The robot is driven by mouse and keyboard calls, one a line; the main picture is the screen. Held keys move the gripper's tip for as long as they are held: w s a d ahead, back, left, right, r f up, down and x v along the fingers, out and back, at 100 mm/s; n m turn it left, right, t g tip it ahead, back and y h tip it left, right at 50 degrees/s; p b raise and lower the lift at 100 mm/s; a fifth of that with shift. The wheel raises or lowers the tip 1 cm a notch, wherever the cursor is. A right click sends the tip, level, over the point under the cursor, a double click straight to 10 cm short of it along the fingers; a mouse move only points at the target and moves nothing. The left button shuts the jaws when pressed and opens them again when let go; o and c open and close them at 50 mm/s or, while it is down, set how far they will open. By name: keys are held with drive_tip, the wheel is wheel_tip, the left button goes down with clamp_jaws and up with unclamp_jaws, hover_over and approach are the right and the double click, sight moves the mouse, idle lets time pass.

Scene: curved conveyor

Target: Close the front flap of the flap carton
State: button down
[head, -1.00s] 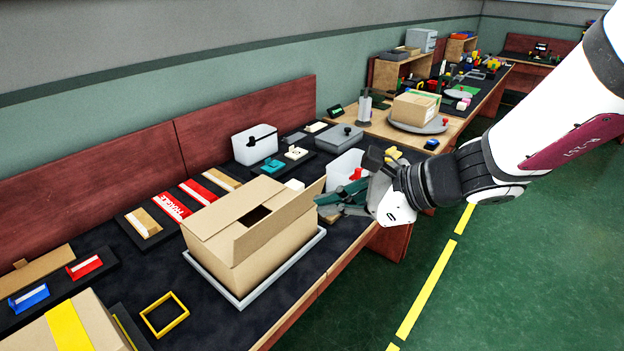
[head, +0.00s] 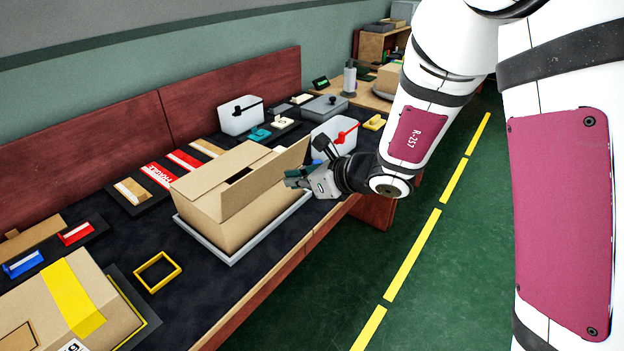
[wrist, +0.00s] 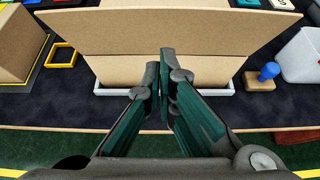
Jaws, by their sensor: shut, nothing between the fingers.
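The flap carton (head: 245,210) is an open brown box standing in a grey tray (head: 228,259) on the dark bench. Its front flap (head: 265,180) stands up and leans outward on the side toward my gripper; another flap lies over part of the top, leaving a dark gap. In the wrist view the front flap (wrist: 170,32) spans the top of the picture, above the carton's front wall (wrist: 205,70). My gripper (head: 290,177) is shut and empty, just outside the front flap. In the wrist view its fingertips (wrist: 159,68) overlap the front wall; whether they touch it is unclear.
A taped carton (head: 70,305) and a yellow frame (head: 157,271) lie to the left. White bins (head: 240,115) stand beyond the carton. A blue-handled stamp (wrist: 266,74) is right of it in the wrist view. The green floor is clear.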

sight(268, 170)
drive_tip(key=shift+w+a+r, duration=0.35)
drive_tip(key=shift+w+a, duration=0.2)
drive_tip(key=shift+a, duration=0.15)
drive_tip(key=shift+w+a+r, duration=0.3)
drive_tip(key=shift+w+a, duration=0.25)
drive_tip(key=shift+a, duration=0.15)
drive_tip(key=shift+a+r+p, duration=0.1)
drive_tip(key=shift+r+p, duration=0.05)
drive_tip(key=shift+p, duration=0.4)
drive_tip(key=shift+w+a+r+p, duration=0.1)
drive_tip(key=shift+w+p, duration=0.05)
drive_tip(key=shift+p, duration=0.4)
